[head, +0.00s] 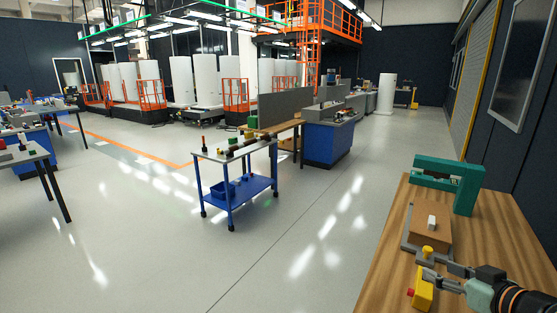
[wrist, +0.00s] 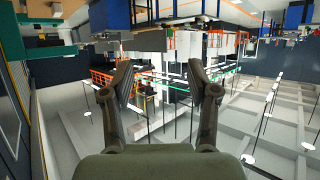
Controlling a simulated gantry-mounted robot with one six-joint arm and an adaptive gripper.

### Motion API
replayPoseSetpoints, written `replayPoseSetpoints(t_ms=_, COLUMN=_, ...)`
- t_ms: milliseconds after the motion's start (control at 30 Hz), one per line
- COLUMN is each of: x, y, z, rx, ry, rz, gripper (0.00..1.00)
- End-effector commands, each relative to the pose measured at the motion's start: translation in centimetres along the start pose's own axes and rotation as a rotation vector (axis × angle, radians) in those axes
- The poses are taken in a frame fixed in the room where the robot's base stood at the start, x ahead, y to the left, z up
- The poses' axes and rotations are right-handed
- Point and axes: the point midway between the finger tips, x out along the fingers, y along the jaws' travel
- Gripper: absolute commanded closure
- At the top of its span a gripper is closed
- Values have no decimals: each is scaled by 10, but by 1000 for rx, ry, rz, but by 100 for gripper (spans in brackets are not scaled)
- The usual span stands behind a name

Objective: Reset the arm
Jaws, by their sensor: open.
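My gripper (head: 440,276) is at the lower right of the head view, over or beside the near part of the wooden table (head: 385,277). In the wrist view my gripper (wrist: 162,82) has its two dark fingers spread apart, with nothing between them. A yellow box with a red button (head: 423,290) is close to the fingers in the head view. I cannot tell whether they touch. The wrist picture looks upside down, with the hall beyond the fingers.
On the table are a brown block (head: 428,234) with a small white piece (head: 431,222), a yellow knob (head: 428,252) and a teal frame (head: 468,190). A blue cart (head: 237,190) stands on the floor. Open floor lies between cart and table. A dark wall is at right.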

Motion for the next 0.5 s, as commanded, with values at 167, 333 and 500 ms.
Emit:
replayPoseSetpoints(t_ms=167, x=32, y=-62, z=20, rx=-11, ry=-51, rz=-9, gripper=41)
replayPoseSetpoints(t_ms=333, x=51, y=-133, z=42, rx=-19, ry=-95, rz=1, gripper=41)
replayPoseSetpoints(t_ms=500, x=49, y=-231, z=72, rx=-19, ry=-129, rz=36, gripper=41)
